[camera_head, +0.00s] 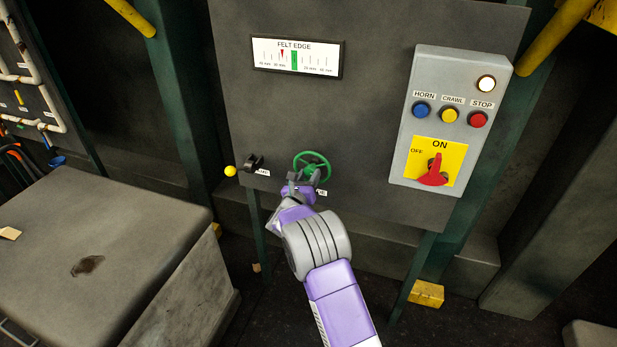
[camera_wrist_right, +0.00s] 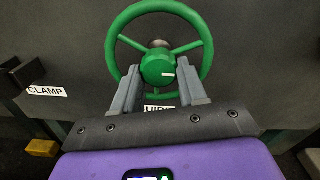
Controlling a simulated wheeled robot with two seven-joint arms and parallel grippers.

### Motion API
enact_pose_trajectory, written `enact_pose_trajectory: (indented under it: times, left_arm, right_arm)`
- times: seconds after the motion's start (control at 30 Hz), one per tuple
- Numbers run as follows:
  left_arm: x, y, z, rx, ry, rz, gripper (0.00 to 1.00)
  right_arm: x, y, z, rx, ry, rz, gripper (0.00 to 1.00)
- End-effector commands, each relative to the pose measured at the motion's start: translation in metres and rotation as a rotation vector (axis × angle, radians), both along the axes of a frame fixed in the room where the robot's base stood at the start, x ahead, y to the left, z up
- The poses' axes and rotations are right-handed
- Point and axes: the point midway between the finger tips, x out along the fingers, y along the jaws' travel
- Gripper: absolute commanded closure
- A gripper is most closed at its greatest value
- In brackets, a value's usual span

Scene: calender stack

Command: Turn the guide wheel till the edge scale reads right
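The green guide wheel (camera_head: 312,166) is mounted low on the dark panel. In the right wrist view its rim, spokes and green hub (camera_wrist_right: 158,68) with a white mark face me. My right gripper (camera_head: 305,180) is at the wheel's lower part. In the right wrist view the right gripper's two grey fingers (camera_wrist_right: 157,84) stand apart, one on each side below the hub; I cannot tell whether they touch it. The FELT EDGE scale (camera_head: 297,58) is above on the panel. Its red pointer (camera_head: 282,53) sits left of the green band (camera_head: 294,60). My left gripper is out of view.
A black clamp lever (camera_head: 253,161) with a yellow knob (camera_head: 230,171) is left of the wheel; its CLAMP label (camera_wrist_right: 47,91) shows in the wrist view. A grey control box (camera_head: 402,150) with buttons and a red switch (camera_head: 434,172) is at right. A grey block (camera_head: 130,225) stands lower left.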

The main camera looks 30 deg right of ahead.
Motion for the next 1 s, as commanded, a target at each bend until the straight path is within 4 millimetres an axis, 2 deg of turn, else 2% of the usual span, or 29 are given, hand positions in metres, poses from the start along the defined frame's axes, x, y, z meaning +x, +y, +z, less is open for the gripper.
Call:
enact_pose_trajectory:
  times: [0.03, 0.17, 0.2, 0.57, 1.0]
  left_arm:
    - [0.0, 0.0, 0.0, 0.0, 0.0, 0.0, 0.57]
    - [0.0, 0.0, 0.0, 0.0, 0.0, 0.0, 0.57]
    - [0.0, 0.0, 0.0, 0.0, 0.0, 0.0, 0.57]
    - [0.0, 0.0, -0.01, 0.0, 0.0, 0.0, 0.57]
    - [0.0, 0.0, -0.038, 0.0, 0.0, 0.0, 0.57]
  right_arm:
    - [0.0, 0.0, 0.0, 0.0, 0.0, 0.0, 0.68]
    - [0.0, 0.0, 0.0, 0.0, 0.0, 0.0, 0.88]
    - [0.0, 0.0, 0.0, 0.0, 0.0, 0.0, 0.88]
    - [-0.001, 0.0, -0.002, -0.049, 0.058, 0.0, 0.88]
    - [-0.002, -0.001, -0.001, -0.285, 0.333, -0.001, 0.88]
